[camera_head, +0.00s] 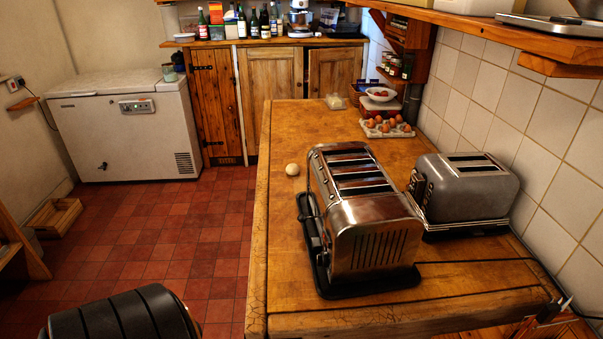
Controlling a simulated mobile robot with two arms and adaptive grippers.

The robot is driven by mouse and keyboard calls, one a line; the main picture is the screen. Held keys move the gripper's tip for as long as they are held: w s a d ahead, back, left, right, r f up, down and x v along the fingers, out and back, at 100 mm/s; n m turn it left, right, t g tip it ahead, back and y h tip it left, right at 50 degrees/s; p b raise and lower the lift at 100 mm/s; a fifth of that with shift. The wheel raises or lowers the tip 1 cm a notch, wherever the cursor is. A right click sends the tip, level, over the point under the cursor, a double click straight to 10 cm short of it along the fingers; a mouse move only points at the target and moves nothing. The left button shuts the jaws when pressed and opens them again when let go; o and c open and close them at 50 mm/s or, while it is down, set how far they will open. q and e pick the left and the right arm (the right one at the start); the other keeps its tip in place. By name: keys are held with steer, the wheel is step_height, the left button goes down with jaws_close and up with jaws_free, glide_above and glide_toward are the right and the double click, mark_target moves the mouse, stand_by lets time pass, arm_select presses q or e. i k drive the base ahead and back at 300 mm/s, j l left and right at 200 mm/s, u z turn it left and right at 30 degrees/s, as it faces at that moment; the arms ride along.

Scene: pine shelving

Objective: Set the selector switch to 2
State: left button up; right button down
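A long silver four-slot toaster (375,235) stands on a black tray at the near end of the wooden counter. Its control side faces left and shows only edge-on. A grey two-slot toaster (468,190) stands to its right, against the tiled wall. Dark knobs or levers (418,185) show on its left end, partly hidden by the silver toaster. I cannot make out which part is the selector switch, or any number or setting.
The wooden counter (290,235) has a small pale ball (292,169) left of the silver toaster. An egg tray (388,128) and white bowl (381,93) stand farther back. A shelf (500,35) overhangs the right side. Red floor tiles (150,220) are mostly clear.

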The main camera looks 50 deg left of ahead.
mark_target(326, 239)
steer(key=u, duration=1.15)
